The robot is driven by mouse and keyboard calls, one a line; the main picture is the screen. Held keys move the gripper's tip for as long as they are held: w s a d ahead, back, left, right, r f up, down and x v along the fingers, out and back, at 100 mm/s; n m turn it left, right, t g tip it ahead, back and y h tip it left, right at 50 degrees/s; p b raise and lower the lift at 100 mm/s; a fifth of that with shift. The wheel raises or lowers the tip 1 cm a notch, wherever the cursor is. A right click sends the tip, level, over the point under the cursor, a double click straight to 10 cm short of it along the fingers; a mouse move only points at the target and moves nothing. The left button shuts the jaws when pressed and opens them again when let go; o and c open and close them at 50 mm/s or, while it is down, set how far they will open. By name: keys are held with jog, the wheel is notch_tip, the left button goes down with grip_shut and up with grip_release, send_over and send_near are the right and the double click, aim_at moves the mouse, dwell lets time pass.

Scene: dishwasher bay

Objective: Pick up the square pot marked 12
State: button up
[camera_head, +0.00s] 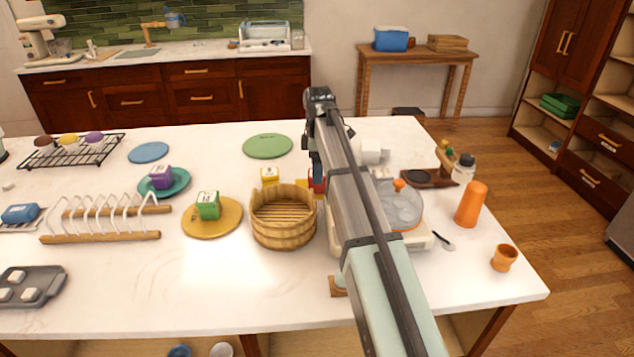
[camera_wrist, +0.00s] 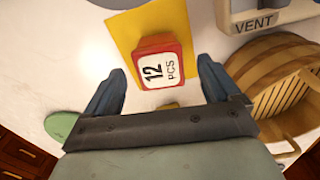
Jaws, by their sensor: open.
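The square pot marked 12 (camera_wrist: 157,72) is red with a white top label reading "12 PCS". In the wrist view it sits by the edge of a yellow mat (camera_wrist: 135,28), between the two fingers of my gripper (camera_wrist: 160,66). The fingers are open, with a gap on each side of the pot; I cannot tell the height between them. In the head view only a red sliver of the pot (camera_head: 317,181) shows, mostly hidden by my arm.
A wooden steamer basket (camera_head: 283,226) stands close by; it also shows in the wrist view (camera_wrist: 270,75). A box marked VENT (camera_wrist: 256,24) is near the mat. A small yellow cube (camera_head: 269,176) and a green disc (camera_head: 267,146) lie left of my arm.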

jog(key=shift+a+f, duration=0.1)
jog(key=shift+f, duration=2.45)
jog(key=shift+c, duration=0.4)
jog(key=c, duration=1.1)
